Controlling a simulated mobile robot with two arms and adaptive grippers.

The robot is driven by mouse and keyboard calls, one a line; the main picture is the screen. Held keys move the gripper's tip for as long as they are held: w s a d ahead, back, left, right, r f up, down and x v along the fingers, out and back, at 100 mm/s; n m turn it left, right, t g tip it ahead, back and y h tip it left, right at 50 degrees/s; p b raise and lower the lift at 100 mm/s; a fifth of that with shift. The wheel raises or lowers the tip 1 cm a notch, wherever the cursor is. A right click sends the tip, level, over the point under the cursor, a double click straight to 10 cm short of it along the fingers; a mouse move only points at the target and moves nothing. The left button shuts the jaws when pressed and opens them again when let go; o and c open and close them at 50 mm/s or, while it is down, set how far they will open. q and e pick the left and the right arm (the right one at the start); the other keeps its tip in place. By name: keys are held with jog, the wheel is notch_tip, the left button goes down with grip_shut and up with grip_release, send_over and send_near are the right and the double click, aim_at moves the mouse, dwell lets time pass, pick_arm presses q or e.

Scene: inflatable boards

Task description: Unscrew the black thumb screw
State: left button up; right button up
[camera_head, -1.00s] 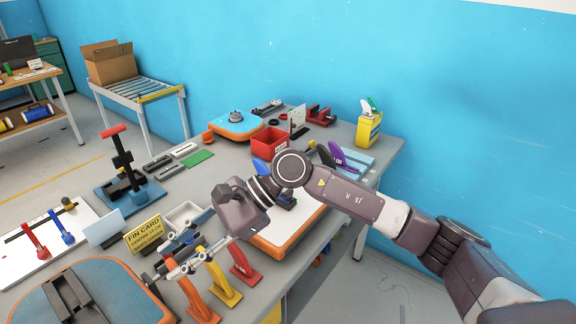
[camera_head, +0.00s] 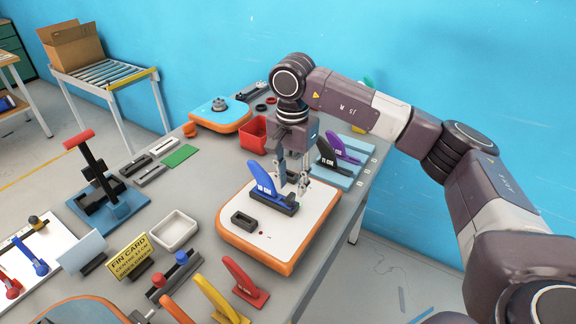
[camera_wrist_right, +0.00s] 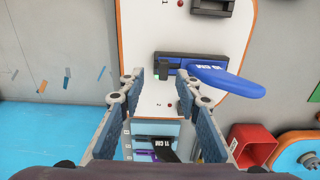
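A blue fin (camera_head: 264,184) stands in a black fin box (camera_head: 273,202) on a white board with an orange rim (camera_head: 250,242). In the right wrist view the blue fin (camera_wrist_right: 225,80) and black box (camera_wrist_right: 184,58) lie ahead of the fingertips. A small dark block (camera_wrist_right: 163,70) with a green spot beside it sits at the box's end; it may be the black thumb screw, but I cannot be sure. My right gripper (camera_head: 293,184) points down above the board just behind the fin. In the wrist view its fingers (camera_wrist_right: 157,82) are apart with nothing between them. My left gripper is not seen.
A black fin (camera_head: 326,155) and a purple fin (camera_head: 345,150) stand in a light-blue rack to the right. A red bin (camera_head: 254,135) is behind. A yellow fin card (camera_head: 130,258), white tray (camera_head: 174,231) and red and yellow fins are at the front left.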

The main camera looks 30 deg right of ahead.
aim_at(291, 196)
jog(key=f, duration=0.3)
jog(key=shift+w, duration=0.2)
jog(key=shift+w+f+p, duration=0.1)
jog(key=shift+f+p, duration=0.3)
jog(key=shift+f, duration=0.45)
jog(key=shift+w, duration=0.1)
jog(key=c, duration=0.3)
grip_shut()
jog(key=shift+c, duration=1.6)
grip_release()
grip_shut()
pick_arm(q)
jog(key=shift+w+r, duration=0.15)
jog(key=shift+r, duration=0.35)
